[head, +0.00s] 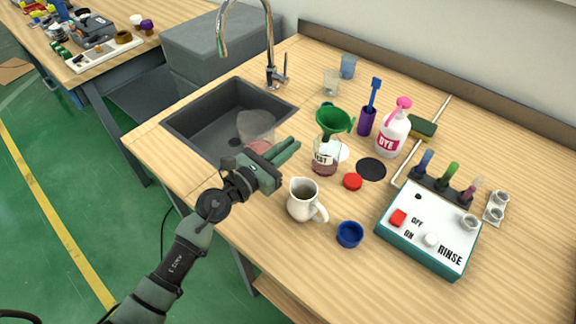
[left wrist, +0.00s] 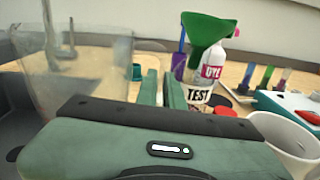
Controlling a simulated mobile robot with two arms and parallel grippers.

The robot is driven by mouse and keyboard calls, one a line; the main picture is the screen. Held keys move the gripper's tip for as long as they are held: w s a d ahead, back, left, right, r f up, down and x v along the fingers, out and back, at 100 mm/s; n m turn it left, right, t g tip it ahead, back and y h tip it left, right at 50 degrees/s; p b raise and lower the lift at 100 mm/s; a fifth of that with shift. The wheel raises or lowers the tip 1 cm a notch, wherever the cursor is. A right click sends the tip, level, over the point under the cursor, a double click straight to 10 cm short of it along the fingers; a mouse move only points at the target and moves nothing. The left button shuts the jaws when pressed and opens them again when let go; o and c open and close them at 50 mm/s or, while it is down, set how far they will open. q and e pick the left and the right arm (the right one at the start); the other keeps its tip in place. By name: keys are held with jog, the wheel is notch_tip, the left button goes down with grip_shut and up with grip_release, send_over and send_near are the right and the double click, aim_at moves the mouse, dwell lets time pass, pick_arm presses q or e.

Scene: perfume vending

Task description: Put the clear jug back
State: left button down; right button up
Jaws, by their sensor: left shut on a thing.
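The clear jug (head: 256,127) is see-through, with a little pinkish liquid low in it. It is held over the right part of the sink (head: 196,112). My left gripper (head: 287,152) is shut on the jug, whose body is beside the fingers. My right gripper is not in view.
A TEST beaker (head: 323,160) with a green funnel (head: 335,121) stands just right of the gripper. A white pitcher (head: 302,200), red cap (head: 353,181) and blue cap (head: 349,234) are near the front. A DYE bottle (head: 393,134), black disc (head: 371,169) and RINSE box (head: 430,228) are farther right.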

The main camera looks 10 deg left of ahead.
pick_arm(q)
notch_tip(320, 180, down, 4)
jog(key=b, duration=0.2)
jog(key=shift+f+b, duration=0.1)
jog(key=shift+b, duration=0.3)
jog(key=shift+f, duration=0.2)
jog(key=shift+r, duration=0.1)
jog(key=c, duration=2)
grip_release()
jog(key=shift+f, duration=0.25)
jog(key=o, duration=0.5)
jog(key=shift+c, duration=0.2)
jog(key=shift+r, duration=0.1)
